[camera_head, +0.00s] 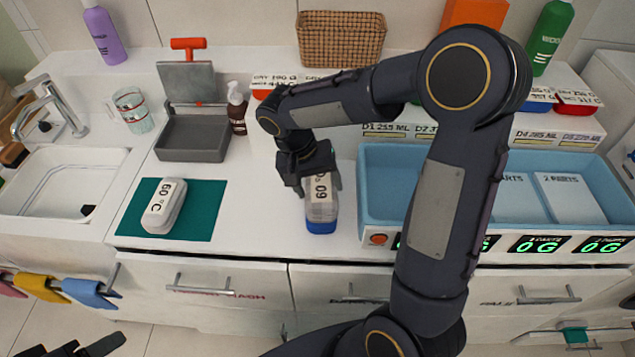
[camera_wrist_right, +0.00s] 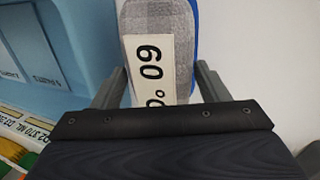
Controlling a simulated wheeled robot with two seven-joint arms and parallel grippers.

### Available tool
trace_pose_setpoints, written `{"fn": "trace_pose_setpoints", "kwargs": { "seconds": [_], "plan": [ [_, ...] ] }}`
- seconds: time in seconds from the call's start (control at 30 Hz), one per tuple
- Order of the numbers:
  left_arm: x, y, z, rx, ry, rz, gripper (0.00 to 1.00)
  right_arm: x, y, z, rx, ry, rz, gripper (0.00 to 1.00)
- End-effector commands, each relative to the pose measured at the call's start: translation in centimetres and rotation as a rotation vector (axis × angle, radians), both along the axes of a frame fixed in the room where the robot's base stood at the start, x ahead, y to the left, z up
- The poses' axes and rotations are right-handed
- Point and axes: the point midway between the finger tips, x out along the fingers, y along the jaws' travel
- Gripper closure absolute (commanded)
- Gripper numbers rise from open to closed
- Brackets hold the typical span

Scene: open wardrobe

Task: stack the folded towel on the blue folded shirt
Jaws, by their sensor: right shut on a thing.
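My right gripper (camera_head: 308,181) is shut on a grey, rounded block with a blue end and a white label reading 60 (camera_head: 321,208). In the right wrist view, the fingers stand on either side of this grey and blue block (camera_wrist_right: 180,35), whose grey surface looks woven. I cannot tell if it touches the counter. A similar pale block labelled 60 °C (camera_head: 164,207) lies on a teal mat (camera_head: 207,208) at the left. Neither is clearly a folded towel or a blue folded shirt. Part of my left gripper (camera_head: 88,349) shows at the bottom left edge, mostly cut off.
A blue tray (camera_head: 374,185) with white panels stands just right of the held block. A grey bin with a raised lid (camera_head: 190,140) is behind the mat. A sink (camera_head: 60,180) is at the far left. White counter is clear between the mat and the held block.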

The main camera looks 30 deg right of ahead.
Motion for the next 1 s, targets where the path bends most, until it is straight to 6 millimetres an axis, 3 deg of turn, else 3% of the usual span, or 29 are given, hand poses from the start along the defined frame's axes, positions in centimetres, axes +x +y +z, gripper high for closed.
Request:
{"fn": "trace_pose_setpoints", "kwargs": {
  "seconds": [0.17, 0.2, 0.37, 1.0],
  "plan": [
    [0.00, 0.00, -0.33, 0.000, 0.000, 0.000, 0.43, -0.01, 0.01, -0.35, 0.000, 0.000, 0.000, 0.56],
    [0.00, 0.00, -0.24, 0.000, 0.000, 0.000, 0.43, -0.01, 0.01, -0.27, 0.000, 0.000, 0.000, 0.28],
    [0.00, 0.00, -0.23, 0.000, 0.000, 0.000, 0.43, -0.01, 0.01, -0.26, 0.000, 0.000, 0.000, 0.07],
    [0.00, 0.00, -0.23, 0.000, 0.000, 0.000, 0.43, -0.01, 0.01, -0.26, 0.000, 0.000, 0.000, 0.05]
  ]
}}
